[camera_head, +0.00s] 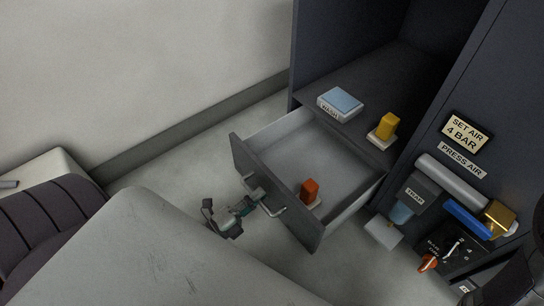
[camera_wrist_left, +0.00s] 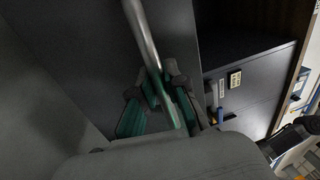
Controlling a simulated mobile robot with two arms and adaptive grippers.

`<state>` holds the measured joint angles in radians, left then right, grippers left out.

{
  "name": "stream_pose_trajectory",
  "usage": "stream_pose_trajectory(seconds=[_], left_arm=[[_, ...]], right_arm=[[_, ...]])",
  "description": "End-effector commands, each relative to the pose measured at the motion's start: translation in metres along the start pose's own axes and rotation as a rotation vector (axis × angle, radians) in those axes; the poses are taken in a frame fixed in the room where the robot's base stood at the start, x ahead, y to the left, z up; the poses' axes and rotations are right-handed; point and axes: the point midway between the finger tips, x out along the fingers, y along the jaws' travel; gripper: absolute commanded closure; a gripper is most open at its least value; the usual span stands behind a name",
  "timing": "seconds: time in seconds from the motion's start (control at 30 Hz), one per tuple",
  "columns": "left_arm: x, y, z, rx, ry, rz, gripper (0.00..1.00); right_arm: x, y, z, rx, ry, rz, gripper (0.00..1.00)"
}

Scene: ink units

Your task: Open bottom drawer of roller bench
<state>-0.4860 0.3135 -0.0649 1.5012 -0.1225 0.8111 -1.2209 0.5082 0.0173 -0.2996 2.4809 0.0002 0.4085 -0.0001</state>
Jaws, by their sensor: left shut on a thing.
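The bottom drawer (camera_head: 300,228) of the dark roller bench (camera_head: 390,75) stands pulled well out, its light inside showing. An orange block (camera_head: 310,189) on a small pale base is inside it, near the front. A metal bar handle (camera_head: 276,211) is on the drawer's front. My left gripper (camera_head: 250,203) is at this handle, in front of the drawer. In the left wrist view the green-padded fingers (camera_wrist_left: 165,102) are closed around the metal bar (camera_wrist_left: 142,32). My right gripper does not show clearly in either view.
A blue-topped box (camera_head: 341,104) and a yellow block (camera_head: 388,126) sit on the surface above the drawer. A trap unit (camera_head: 417,195) and an orange-red knob (camera_head: 428,264) are to the right. Floor shows left of the drawer.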

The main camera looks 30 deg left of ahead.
Motion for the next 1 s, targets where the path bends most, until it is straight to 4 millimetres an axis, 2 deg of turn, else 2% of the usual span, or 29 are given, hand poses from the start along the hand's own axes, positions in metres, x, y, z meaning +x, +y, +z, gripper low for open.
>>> stream_pose_trajectory(seconds=[0.2,0.63,0.67,0.8,1.0], left_arm=[[-0.018,-0.003,-0.001,-0.002,0.0,0.002,1.0],[-0.02,-0.003,-0.001,-0.002,0.0,0.001,1.0],[-0.02,-0.003,-0.001,-0.002,0.0,0.001,0.86],[-0.02,-0.003,-0.001,-0.001,0.0,0.001,0.62],[-0.02,-0.003,0.0,-0.001,0.0,0.0,0.61]], right_arm=[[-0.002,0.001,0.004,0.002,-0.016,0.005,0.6],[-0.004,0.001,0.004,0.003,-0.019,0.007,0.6],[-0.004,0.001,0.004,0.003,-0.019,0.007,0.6],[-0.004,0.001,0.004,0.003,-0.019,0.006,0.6],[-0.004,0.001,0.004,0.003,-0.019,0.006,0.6]])
